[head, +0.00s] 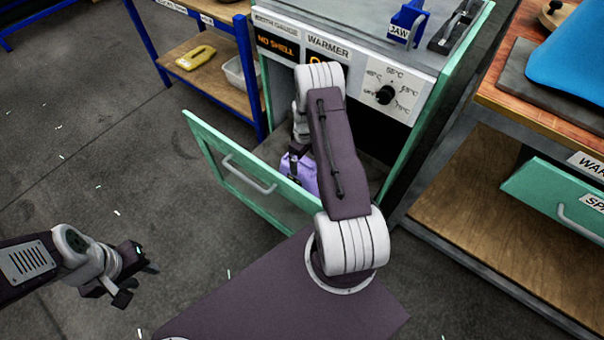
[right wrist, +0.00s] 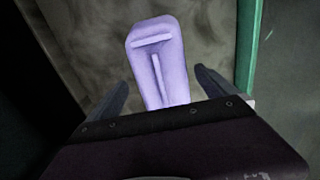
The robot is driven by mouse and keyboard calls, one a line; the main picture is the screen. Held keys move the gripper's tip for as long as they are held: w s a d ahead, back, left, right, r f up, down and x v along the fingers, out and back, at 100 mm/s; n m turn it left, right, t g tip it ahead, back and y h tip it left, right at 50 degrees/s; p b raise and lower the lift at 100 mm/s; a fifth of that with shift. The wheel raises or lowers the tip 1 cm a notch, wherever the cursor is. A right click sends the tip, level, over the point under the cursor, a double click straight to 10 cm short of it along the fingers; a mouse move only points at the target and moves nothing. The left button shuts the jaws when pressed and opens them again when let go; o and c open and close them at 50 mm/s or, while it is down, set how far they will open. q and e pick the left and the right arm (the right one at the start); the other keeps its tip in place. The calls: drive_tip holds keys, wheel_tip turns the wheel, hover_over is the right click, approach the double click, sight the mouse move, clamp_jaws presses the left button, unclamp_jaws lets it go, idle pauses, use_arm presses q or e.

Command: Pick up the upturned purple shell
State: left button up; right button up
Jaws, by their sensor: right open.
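The purple shell (head: 308,175) lies in the pulled-out warmer drawer (head: 232,168), partly hidden by my right arm. In the right wrist view the shell (right wrist: 157,55) is a long, pale purple piece with raised ribs in a T shape on the face towards me. My right gripper (right wrist: 163,80) is open, one finger to each side of the shell, with a visible gap on both sides. In the head view my right gripper (head: 297,158) is mostly hidden behind its arm. My left gripper (head: 137,282) hangs empty over the floor at lower left, its fingers apart.
The warmer (head: 330,50) has a dial and display panel above the drawer. A green drawer wall (right wrist: 246,50) runs close to the right of my right gripper. A shelf with a yellow object (head: 196,57) stands behind left. A workbench (head: 540,110) stands right.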

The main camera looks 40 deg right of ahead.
sight(303, 164)
wheel_tip(303, 164, down, 5)
drive_tip(key=b, duration=0.3)
drive_tip(key=shift+w+a+f+b, duration=0.1)
drive_tip(key=shift+w+b, duration=0.05)
drive_tip(key=shift+b, duration=0.15)
drive_tip(key=shift+r, duration=0.2)
drive_tip(key=shift+c, duration=0.7)
drive_tip(key=c, duration=1.7)
